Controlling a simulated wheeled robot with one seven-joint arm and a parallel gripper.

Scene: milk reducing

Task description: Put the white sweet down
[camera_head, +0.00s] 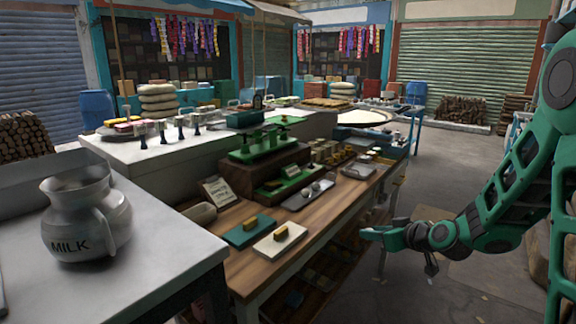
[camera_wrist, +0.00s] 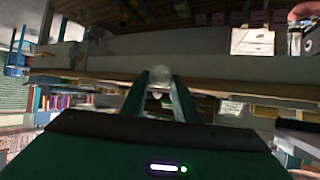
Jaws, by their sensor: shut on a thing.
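The white sweet (camera_wrist: 161,72) is a small pale round thing between my fingertips in the wrist view. My gripper (camera_wrist: 160,78) is shut on it. In the head view my gripper (camera_head: 371,232) is off the right of the wooden counter (camera_head: 232,268), over the aisle. The sweet cannot be made out there. A grey tray (camera_head: 294,204) with small white pieces lies on the counter. Nearer are a teal board (camera_head: 236,239) and a white board (camera_head: 268,247), each with a yellowish block on it.
A metal milk jug (camera_head: 86,218) stands on the grey table (camera_head: 150,262) at left. A small sign (camera_head: 219,191) and a green scale (camera_head: 264,147) on a dark stand are behind the boards. Jars stand farther back. The aisle floor (camera_head: 440,280) on the right is mostly open.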

